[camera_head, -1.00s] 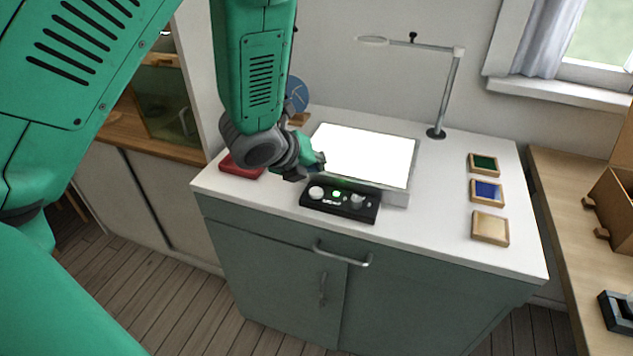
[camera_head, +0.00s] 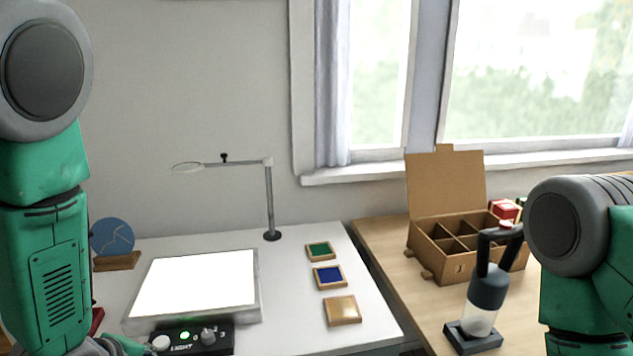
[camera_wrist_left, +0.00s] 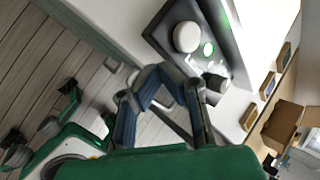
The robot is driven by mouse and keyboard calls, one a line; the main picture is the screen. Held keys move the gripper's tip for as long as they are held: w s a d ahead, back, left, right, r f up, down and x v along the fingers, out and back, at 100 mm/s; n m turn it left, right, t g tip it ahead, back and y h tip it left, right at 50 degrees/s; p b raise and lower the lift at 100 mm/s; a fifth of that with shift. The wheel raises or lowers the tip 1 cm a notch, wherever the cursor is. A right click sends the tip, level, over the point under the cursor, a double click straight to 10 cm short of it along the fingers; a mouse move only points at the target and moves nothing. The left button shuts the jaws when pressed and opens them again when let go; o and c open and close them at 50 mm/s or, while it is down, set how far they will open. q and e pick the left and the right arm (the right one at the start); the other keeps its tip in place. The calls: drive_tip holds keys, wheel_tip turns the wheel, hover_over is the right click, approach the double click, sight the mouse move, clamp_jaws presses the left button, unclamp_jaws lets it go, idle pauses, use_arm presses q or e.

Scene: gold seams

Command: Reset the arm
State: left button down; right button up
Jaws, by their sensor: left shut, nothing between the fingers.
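My left arm comes down the left side of the head view. Its gripper sits at the bottom edge, mostly cut off, just left of the black control box (camera_head: 218,340). In the left wrist view the left gripper (camera_wrist_left: 172,76) is shut and empty, its fingers close to the control box (camera_wrist_left: 222,62). The box has a white round knob, a lit green button and a dark knob. My right arm shows at the right edge of the head view; its gripper is out of sight.
A glowing light panel (camera_head: 195,283) lies behind the control box under a lamp arm (camera_head: 269,200). Small framed tiles (camera_head: 330,277) lie to its right. A blue disc (camera_head: 112,238) stands at left. A wooden table holds an open cardboard box (camera_head: 440,250) and a bottle-like device (camera_head: 485,300).

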use_arm(q)
drive_tip(key=s+d+f+n+g, duration=0.1)
drive_tip(key=s+f+n+g, duration=0.1)
drive_tip(key=s+f+n, duration=0.3)
drive_tip(key=s+f+n+g, duration=0.2)
drive_tip(key=s+f+n, duration=0.3)
drive_tip(key=s+n, duration=0.3)
drive_tip(key=s+d+f+n+g, duration=0.1)
drive_tip(key=s+f+n, duration=0.4)
drive_tip(key=s, duration=0.6)
drive_tip(key=n+g, duration=0.1)
drive_tip(key=n, duration=0.1)
drive_tip(key=shift+s+d+f+n+g+y, duration=0.2)
drive_tip(key=shift+d+f+n+g+y, duration=0.05)
drive_tip(key=shift+d+n+g+y, duration=0.05)
drive_tip(key=shift+w, duration=0.15)
